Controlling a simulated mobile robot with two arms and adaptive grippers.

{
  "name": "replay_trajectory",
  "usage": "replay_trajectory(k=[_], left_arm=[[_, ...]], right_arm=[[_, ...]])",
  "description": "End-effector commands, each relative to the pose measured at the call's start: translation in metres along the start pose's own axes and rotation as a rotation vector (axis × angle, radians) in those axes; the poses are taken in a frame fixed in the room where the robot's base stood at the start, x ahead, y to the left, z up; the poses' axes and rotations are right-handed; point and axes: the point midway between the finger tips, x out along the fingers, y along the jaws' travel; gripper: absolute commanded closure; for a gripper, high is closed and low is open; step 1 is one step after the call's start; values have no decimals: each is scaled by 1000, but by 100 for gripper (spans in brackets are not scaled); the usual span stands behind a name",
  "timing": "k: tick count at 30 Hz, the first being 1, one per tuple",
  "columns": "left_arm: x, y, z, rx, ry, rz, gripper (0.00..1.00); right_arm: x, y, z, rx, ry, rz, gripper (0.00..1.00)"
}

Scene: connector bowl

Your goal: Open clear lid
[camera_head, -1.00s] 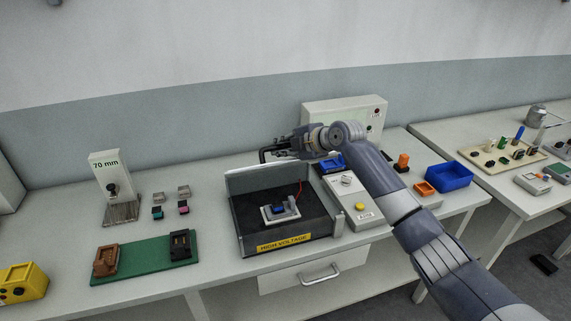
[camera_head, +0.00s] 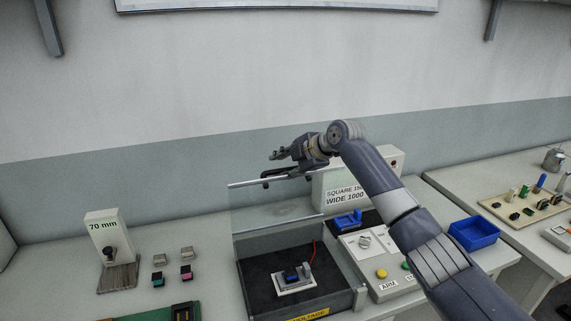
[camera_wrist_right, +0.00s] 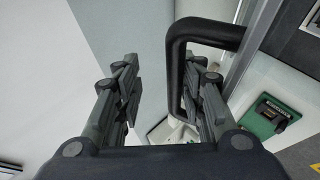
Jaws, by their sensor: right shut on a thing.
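The clear lid (camera_head: 270,206) stands raised, roughly upright, at the back of the black high-voltage box (camera_head: 343,298). Its pale top edge and black handle (camera_head: 277,174) are near my right gripper (camera_head: 276,163). In the right wrist view the black handle (camera_wrist_right: 176,75) passes between the fingers of my right gripper (camera_wrist_right: 163,100), close to the right finger. Inside the open box sits a small pale fixture (camera_head: 294,279) with a blue part and a red wire. My left gripper is not in view.
A control box (camera_head: 380,266) with buttons is right of the high-voltage box, with a white panel box (camera_head: 330,197) behind it. A blue bin (camera_head: 474,233) stands farther right. A 70 mm stand (camera_head: 103,240) and small connectors (camera_head: 158,276) are left. The air above the box is clear.

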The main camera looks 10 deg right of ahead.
Motion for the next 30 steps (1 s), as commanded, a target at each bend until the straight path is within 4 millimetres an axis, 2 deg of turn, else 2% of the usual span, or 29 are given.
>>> replay_trajectory(k=[1, 9, 24, 30], left_arm=[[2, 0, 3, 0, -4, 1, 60], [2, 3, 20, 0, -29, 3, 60], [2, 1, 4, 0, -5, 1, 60], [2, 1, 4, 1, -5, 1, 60]], right_arm=[[4, 9, 1, -10, -4, 56, 100], [5, 8, 1, -10, -6, 55, 100], [6, 7, 2, -10, -7, 52, 100], [7, 6, 2, -9, -7, 51, 100]])
